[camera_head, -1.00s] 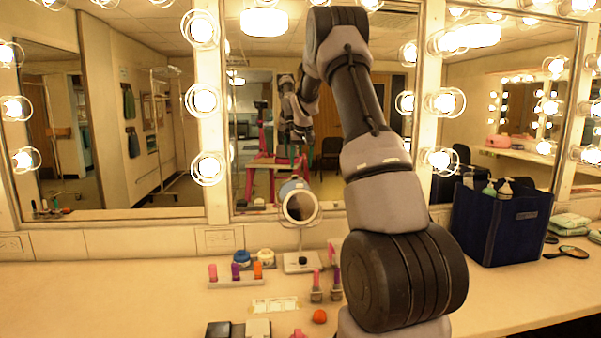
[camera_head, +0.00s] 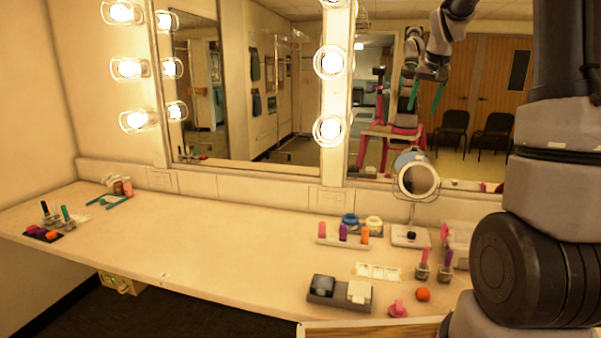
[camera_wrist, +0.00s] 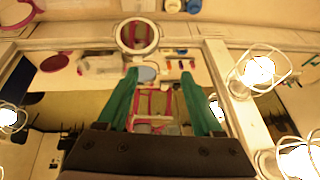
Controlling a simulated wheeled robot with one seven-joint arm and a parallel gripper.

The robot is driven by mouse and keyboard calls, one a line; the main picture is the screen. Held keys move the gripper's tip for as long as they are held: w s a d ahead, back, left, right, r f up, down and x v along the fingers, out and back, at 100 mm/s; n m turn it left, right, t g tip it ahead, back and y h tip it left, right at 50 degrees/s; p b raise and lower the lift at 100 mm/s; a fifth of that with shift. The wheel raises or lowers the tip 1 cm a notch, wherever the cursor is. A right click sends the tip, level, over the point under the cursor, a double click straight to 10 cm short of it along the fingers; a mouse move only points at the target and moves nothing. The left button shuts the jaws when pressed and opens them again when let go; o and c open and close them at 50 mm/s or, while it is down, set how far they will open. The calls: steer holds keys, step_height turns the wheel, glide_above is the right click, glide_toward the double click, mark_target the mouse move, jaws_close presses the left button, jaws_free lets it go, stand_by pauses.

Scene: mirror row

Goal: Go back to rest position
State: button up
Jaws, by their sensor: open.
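My gripper (camera_wrist: 160,90) shows in the wrist view with its two green fingers apart and nothing between them. Beyond the fingers in the wrist view is the round make-up mirror (camera_wrist: 137,36). In the head view this mirror (camera_head: 418,180) stands upright on the counter (camera_head: 230,235), left of my arm.
A rack of pink, purple and orange items (camera_head: 343,241) and two jars stand left of the round mirror. A grey tray (camera_head: 338,305) and an orange ball (camera_head: 423,295) lie near the front edge. Small items (camera_head: 50,225) sit far left. The counter's middle-left is clear.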

steer(key=s+a+r+t+y, duration=0.1)
steer(key=s+a+r, duration=0.25)
steer(key=s, duration=0.45)
steer(key=s+a+r, duration=0.2)
steer(key=s+a, duration=0.2)
steer(key=s, duration=0.5)
steer(key=s+a+f, duration=0.2)
steer(key=s, duration=0.6)
steer(key=s+a+f+t+y, duration=0.1)
steer(key=s+a, duration=0.2)
steer(key=s, duration=0.5)
steer(key=shift+a+f+m, duration=0.2)
steer(key=shift+f+m, duration=0.1)
steer(key=shift+f, duration=0.05)
